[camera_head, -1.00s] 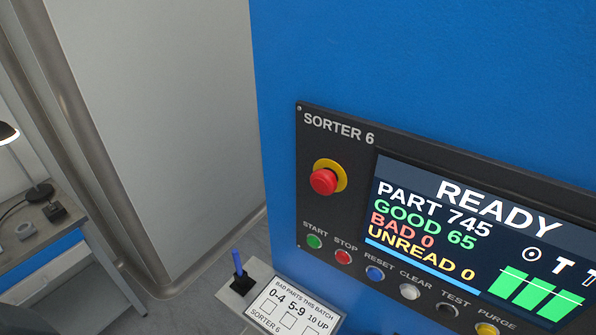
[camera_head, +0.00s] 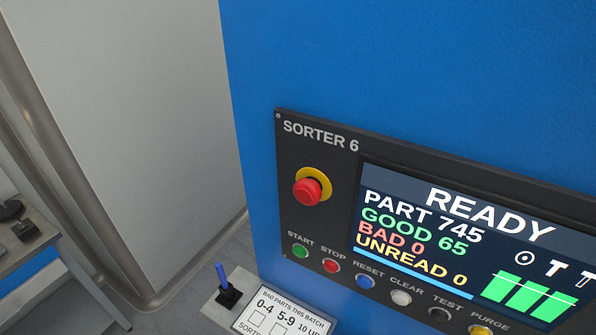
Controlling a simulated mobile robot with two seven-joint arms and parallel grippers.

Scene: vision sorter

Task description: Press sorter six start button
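The Sorter 6 control panel (camera_head: 318,170) is a dark plate on a blue cabinet, at the right of the head view. Its green start button (camera_head: 300,251) is at the lower left of the panel, under the label START. The red stop button (camera_head: 331,266) is just right of it. The screen (camera_head: 410,259) reads READY, PART 745, GOOD 65, BAD 0, UNREAD 0. Neither of my grippers shows in the view, and nothing covers the start button.
A red emergency stop knob (camera_head: 308,191) on a yellow ring juts out above the start button. Below the panel, a shelf holds a blue pen (camera_head: 222,274) in a black holder and a batch card (camera_head: 283,314). A workbench (camera_head: 60,265) stands at far left.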

